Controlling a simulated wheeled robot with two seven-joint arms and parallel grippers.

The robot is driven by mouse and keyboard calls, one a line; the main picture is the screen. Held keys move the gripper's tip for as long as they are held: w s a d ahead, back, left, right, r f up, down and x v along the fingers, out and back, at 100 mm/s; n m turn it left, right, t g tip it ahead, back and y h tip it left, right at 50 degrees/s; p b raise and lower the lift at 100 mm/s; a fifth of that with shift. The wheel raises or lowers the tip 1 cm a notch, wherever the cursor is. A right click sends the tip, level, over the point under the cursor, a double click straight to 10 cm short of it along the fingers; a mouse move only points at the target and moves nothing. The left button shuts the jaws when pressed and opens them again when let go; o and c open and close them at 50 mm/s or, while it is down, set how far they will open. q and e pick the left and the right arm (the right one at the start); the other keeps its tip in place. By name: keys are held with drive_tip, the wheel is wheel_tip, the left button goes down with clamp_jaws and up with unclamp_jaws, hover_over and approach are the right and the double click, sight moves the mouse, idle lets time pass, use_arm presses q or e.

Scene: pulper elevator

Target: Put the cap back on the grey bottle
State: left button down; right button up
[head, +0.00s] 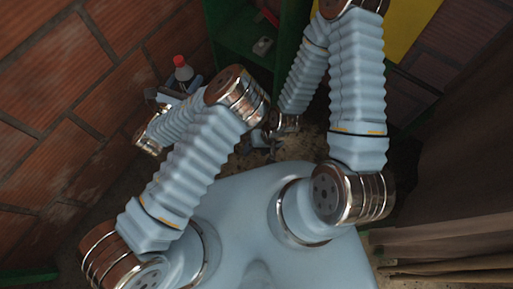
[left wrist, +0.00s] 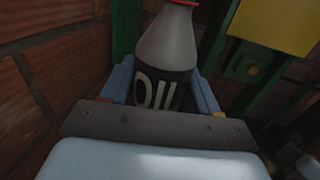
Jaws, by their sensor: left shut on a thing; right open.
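The grey bottle (left wrist: 168,48), with a black label reading OIL, stands between the two blue fingers of my left gripper (left wrist: 165,85). The fingers are shut on its lower body. In the head view the bottle (head: 184,74) looks about upright beside the brick wall, above my left gripper (head: 170,95). A red top (head: 179,60) shows on the bottle; its lower red edge shows at the top of the left wrist view (left wrist: 182,2). I cannot tell how firmly it sits. My right gripper (head: 262,140) is low in the middle, apart from the bottle, open and partly hidden by my left arm.
A green cabinet (head: 232,35) stands behind, with a small pale object (head: 262,46) on it. A yellow panel (head: 405,25) is on the back wall. A brick wall (head: 60,90) is close on the left. Brown planks (head: 445,240) lie at right.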

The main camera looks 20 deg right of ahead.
use_arm(q)
drive_tip(key=w+a+r+n+t+y, duration=0.2)
drive_tip(key=a+n+y, duration=0.6)
drive_tip(key=a, duration=0.8)
drive_tip(key=t+y, duration=0.2)
drive_tip(key=y, duration=0.1)
drive_tip(key=shift+y, duration=0.3)
